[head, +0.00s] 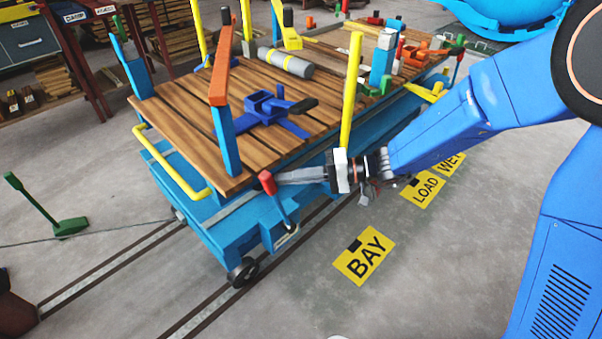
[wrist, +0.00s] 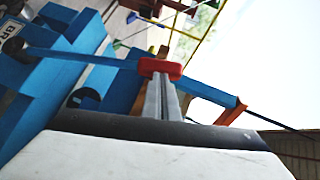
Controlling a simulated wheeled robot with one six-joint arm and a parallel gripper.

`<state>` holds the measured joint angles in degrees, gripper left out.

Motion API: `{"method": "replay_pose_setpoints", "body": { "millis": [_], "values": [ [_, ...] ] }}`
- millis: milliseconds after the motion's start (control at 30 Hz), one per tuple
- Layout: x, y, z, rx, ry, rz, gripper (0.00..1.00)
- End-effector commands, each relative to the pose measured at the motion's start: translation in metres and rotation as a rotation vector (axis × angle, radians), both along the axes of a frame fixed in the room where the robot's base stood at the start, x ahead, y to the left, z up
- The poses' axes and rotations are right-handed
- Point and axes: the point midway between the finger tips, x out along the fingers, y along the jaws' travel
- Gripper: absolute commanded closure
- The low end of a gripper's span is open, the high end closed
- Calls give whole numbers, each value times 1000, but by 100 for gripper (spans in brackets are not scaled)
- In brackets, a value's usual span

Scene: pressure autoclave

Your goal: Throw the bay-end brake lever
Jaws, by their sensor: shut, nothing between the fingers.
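The brake lever by the BAY floor sign is a blue shaft with a red knob (head: 267,182), on the near corner of the blue trolley (head: 225,240). It leans up and to the left in the head view. My gripper (head: 278,178) is shut and empty, its fingers pointing left with the tips at the red knob. In the wrist view the shut fingers (wrist: 162,98) end at the red knob (wrist: 160,68), and the lever's blue shaft (wrist: 85,58) runs left to a blue housing. I cannot tell whether the tips touch the knob.
The trolley's slatted deck (head: 185,120) carries blue and yellow posts, a grey roll (head: 285,63) and a blue clamp (head: 270,108). A yellow BAY sign (head: 364,255) lies on clear floor. A green lever (head: 45,208) stands at left, with a cable running towards the trolley.

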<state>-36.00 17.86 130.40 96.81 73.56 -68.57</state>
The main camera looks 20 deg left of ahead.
Motion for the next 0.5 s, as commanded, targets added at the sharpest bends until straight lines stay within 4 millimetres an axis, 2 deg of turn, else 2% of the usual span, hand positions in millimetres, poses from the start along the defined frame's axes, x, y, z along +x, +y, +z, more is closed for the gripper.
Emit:
{"method": "replay_pose_setpoints", "body": {
  "millis": [200, 500],
  "values": [
    [-26, 10, -4, -47, -117, 2, 100],
    [-45, 18, -11, -81, -197, 2, 100]
  ]
}}
